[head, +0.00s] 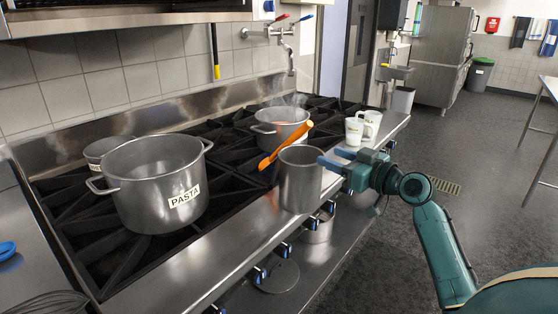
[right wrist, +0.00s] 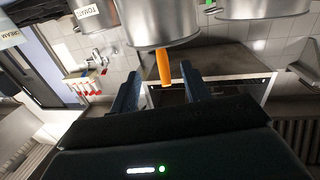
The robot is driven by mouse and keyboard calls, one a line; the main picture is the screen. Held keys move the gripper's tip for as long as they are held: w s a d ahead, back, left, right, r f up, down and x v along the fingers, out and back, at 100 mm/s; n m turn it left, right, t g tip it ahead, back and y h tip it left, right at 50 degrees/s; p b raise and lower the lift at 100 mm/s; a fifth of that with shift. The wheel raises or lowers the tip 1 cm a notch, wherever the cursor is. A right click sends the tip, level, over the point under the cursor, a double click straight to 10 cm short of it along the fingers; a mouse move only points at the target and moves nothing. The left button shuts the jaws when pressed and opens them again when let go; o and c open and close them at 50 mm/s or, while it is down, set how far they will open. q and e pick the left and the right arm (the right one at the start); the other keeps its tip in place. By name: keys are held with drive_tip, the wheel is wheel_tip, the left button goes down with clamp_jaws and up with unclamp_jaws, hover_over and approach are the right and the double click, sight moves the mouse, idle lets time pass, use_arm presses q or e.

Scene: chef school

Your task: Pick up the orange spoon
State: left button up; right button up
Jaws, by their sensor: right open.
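The orange spoon (head: 285,147) slants in the head view, one end up to the right, the other down to the left. It shows at the rim of a metal container (head: 300,182) on the stove's front edge; I cannot tell whether it rests in it or behind it. My right gripper (head: 331,160) is open just right of the container, fingers pointing left. In the right wrist view, an orange handle (right wrist: 163,68) lies between the open fingers (right wrist: 158,80), with no visible grip on it. My left gripper is not in view.
A large pasta pot (head: 155,190) stands left on the stove, with a smaller steaming pot (head: 281,125) behind the container. White mugs (head: 356,132) stand on the stove's right corner, close behind my gripper. A whisk (head: 48,303) lies at lower left. The floor at right is open.

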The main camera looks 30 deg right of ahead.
sight(297, 134)
drive_tip(key=r+p+x, duration=0.1)
drive_tip(key=x, duration=0.3)
drive_tip(key=p+x, duration=0.1)
drive_tip(key=x, duration=0.3)
drive_tip(key=r+p+x, duration=0.1)
drive_tip(key=p+x, duration=0.1)
drive_tip(key=x, duration=0.2)
drive_tip(key=shift+w+r, duration=0.2)
drive_tip(key=shift+r, duration=0.1)
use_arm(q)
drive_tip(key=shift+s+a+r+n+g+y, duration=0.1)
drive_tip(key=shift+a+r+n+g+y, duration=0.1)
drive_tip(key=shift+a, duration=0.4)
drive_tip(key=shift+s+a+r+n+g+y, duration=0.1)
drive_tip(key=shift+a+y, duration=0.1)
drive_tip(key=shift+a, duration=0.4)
use_arm(e)
drive_tip(key=shift+w+a+f, duration=0.1)
drive_tip(key=shift+w, duration=0.1)
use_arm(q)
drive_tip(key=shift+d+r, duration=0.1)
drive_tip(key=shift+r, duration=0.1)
use_arm(e)
clamp_jaws()
